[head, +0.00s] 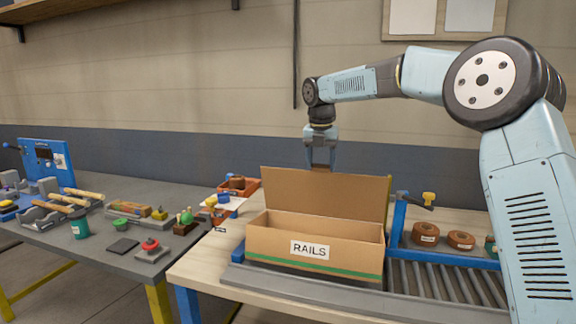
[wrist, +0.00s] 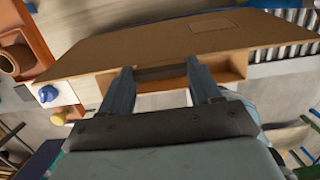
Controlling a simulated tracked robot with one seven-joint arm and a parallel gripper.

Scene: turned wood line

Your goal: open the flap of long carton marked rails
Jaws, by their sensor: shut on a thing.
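The long carton (head: 340,258) is brown cardboard with a white label reading RAILS and a green stripe along its bottom edge. Its flap (head: 328,195) stands raised at the back, and the inside of the carton shows. My gripper (head: 320,166) is at the flap's top edge, shut on it. In the wrist view the flap (wrist: 130,52) spans the picture as a wide brown panel, and my gripper's fingers (wrist: 162,75) reach to its edge. What lies on the carton's floor is hidden by its front wall.
A roller conveyor (head: 430,281) with brown rolls (head: 425,234) lies right of the carton. An orange bin (head: 238,186) stands behind left. The grey bench (head: 90,248) at left holds tools and small parts. Bare wood (head: 208,262) shows left of the carton.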

